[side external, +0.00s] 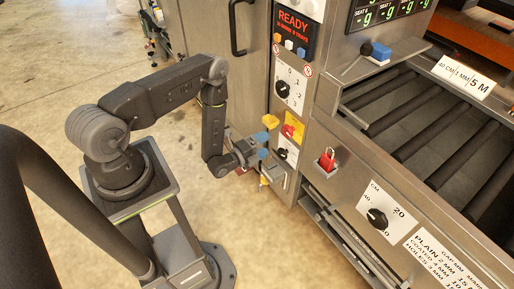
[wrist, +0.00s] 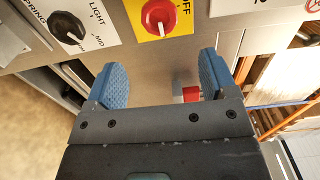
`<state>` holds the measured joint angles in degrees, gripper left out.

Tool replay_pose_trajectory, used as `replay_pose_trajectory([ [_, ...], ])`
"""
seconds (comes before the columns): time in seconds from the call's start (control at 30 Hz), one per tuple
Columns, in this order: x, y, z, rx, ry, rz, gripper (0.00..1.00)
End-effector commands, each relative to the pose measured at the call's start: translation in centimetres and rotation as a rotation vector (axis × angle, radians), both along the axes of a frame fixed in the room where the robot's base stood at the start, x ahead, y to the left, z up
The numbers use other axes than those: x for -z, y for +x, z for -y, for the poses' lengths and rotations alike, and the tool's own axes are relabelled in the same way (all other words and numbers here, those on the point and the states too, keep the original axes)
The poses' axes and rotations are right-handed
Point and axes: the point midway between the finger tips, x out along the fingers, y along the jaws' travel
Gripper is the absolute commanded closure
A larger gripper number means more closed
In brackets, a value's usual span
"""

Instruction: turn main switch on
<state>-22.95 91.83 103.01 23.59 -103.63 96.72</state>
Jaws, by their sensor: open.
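The main switch looks to be the red rotary knob (wrist: 158,16) on a yellow plate marked OFF, at the top of the wrist view and cut by its edge. It also shows on the steel cabinet's narrow front in the side view (side external: 288,131). A pale pointer mark is on the knob; its exact setting is hard to tell. My gripper (wrist: 162,76) is open, with blue pads wide apart and nothing held. The knob lies beyond the fingertips, not between them. In the side view my gripper (side external: 267,166) is in front of the panel, lower than the knob.
A black knob (wrist: 68,28) on a white plate is beside the yellow plate. A selector dial (side external: 283,90) and READY display (side external: 293,33) are above. A red and grey item (wrist: 190,94) shows between the pads. Floor is clear at left.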

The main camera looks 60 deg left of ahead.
Motion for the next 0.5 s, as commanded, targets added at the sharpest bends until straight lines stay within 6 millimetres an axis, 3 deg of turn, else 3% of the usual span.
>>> replay_pose_trajectory([
  [0.2, 0.0, -2.3, 0.0, 0.001, 0.001, 0.000, 0.21],
  [0.5, 0.0, -2.6, 0.0, 0.001, 0.001, 0.000, 0.21],
])
